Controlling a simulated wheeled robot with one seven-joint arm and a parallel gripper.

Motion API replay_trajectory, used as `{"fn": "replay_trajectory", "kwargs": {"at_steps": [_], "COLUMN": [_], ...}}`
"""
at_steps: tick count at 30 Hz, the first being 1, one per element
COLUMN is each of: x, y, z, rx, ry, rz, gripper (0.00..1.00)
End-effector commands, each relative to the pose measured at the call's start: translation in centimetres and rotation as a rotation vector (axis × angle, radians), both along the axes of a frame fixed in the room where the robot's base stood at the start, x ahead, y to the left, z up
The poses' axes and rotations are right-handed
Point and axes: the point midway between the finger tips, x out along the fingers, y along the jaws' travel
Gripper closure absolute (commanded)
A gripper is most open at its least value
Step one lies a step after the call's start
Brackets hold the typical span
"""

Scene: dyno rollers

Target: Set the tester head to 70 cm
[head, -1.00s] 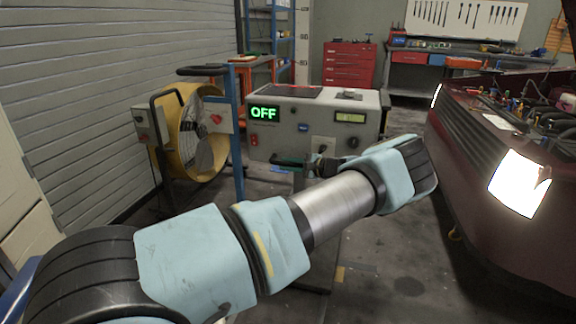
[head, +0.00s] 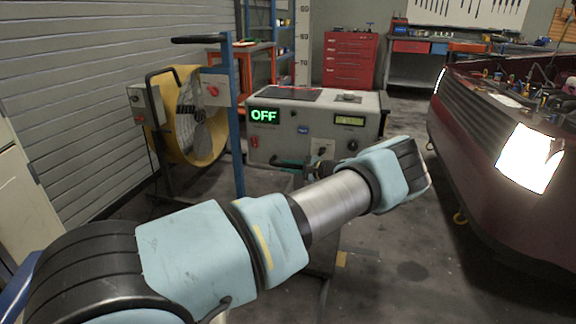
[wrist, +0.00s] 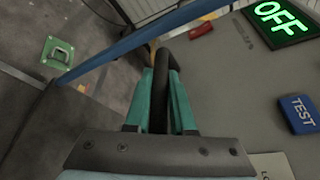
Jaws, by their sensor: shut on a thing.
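The tester head (head: 277,142) is a grey box with a green OFF display (head: 264,116) and a small yellowish display (head: 350,120). It is in the middle of the head view. The wrist view shows its grey face (wrist: 235,90) and blue TEST button (wrist: 299,112). My gripper (wrist: 161,85) has teal fingers shut around a black handle bar (wrist: 174,58) beside that face. In the head view my gripper (head: 290,163) is small and partly hidden at the box's lower front.
A blue post (head: 237,125) and a yellow fan (head: 190,115) stand left of the tester head. A dark red car (head: 500,170) is close on the right. A red tool cabinet (head: 350,60) stands behind. Open floor (head: 400,245) lies between tester and car.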

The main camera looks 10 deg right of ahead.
Motion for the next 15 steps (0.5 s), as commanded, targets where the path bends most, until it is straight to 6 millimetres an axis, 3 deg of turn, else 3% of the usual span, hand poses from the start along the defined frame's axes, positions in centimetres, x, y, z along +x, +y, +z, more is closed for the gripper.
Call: {"fn": "replay_trajectory", "kwargs": {"at_steps": [6,7,15], "x": [-0.06,-0.06,-0.01], "y": [-0.02,-0.02,-0.03], "z": [0.28,0.3,0.34], "rx": [0.0,0.0,0.0], "ry": [-0.002,-0.002,-0.003], "rz": [0.002,0.002,0.002], "gripper": [1.0,0.74,0.48]}}
